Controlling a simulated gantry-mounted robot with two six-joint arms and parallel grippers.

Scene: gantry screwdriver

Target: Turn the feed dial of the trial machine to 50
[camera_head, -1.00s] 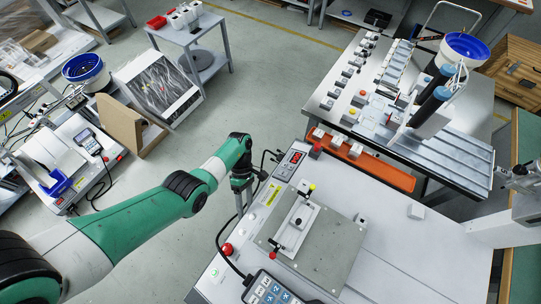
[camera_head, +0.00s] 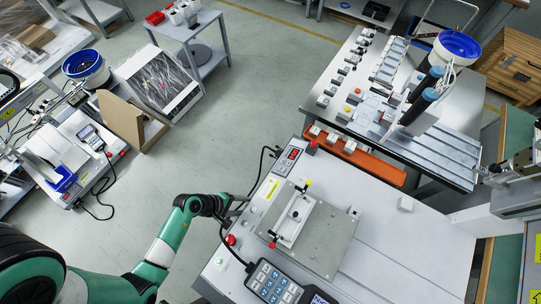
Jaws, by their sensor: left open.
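The trial machine is the white bench unit (camera_head: 385,255) at the lower right, with a grey fixture plate (camera_head: 328,240) on top. A control box with a red lit display (camera_head: 288,160) sits at its far left corner. I cannot make out the feed dial or its scale for certain. A red knob or button (camera_head: 231,240) stands at the machine's left edge. My left gripper (camera_head: 243,207) is open and empty, at that left edge, a little beyond the red knob. Its fingers point right and are small in view. I cannot tell whether they touch anything. My right gripper is not in view.
A keypad pendant (camera_head: 272,282) lies at the machine's front left, with a black cable nearby. A second bench with an orange tray (camera_head: 355,157) stands beyond. A machine column (camera_head: 515,205) rises at the right. Open floor (camera_head: 240,110) lies to the left.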

